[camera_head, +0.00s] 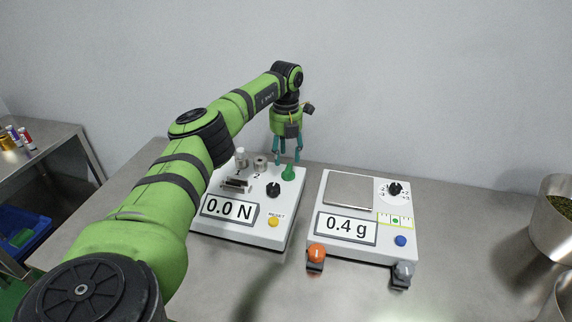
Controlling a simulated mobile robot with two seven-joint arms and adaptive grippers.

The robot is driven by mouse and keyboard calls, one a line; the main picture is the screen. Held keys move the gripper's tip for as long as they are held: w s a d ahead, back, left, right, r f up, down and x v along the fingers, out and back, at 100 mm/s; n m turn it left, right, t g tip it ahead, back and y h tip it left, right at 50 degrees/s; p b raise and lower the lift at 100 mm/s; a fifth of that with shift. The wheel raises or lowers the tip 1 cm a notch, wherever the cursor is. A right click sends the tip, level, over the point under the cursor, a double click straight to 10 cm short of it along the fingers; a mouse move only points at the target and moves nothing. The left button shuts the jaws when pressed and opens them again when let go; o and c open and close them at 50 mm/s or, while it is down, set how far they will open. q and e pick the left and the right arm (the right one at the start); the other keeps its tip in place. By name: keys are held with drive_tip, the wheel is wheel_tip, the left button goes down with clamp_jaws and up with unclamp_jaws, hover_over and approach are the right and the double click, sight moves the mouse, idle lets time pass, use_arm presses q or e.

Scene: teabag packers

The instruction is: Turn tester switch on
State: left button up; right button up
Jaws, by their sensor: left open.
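The tester (237,238) is a white box on the table whose display (229,208) reads 0.0 N. A green knob-like part (288,174) stands at its back right corner. A black knob (273,189) sits in front of it, and a yellow reset button (273,222) is lower down. Which of these is the switch is not labelled clearly. My left gripper (289,156) points down just above the green part, its teal fingers open and apart with nothing seen between them. Whether the fingertips touch the green part I cannot tell. My right gripper is out of view.
A scale (349,252) reading 0.4 g stands right of the tester, with an orange button (316,253) and a grey button (404,270) in front. Metal containers (554,232) stand at the far right. A side table (50,150) and blue bin (17,236) are at left.

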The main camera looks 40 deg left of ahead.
sight(286, 169)
use_arm(q)
wheel_tip(286, 169, up, 7)
drive_tip(key=shift+f, duration=0.2)
idle(0.5)
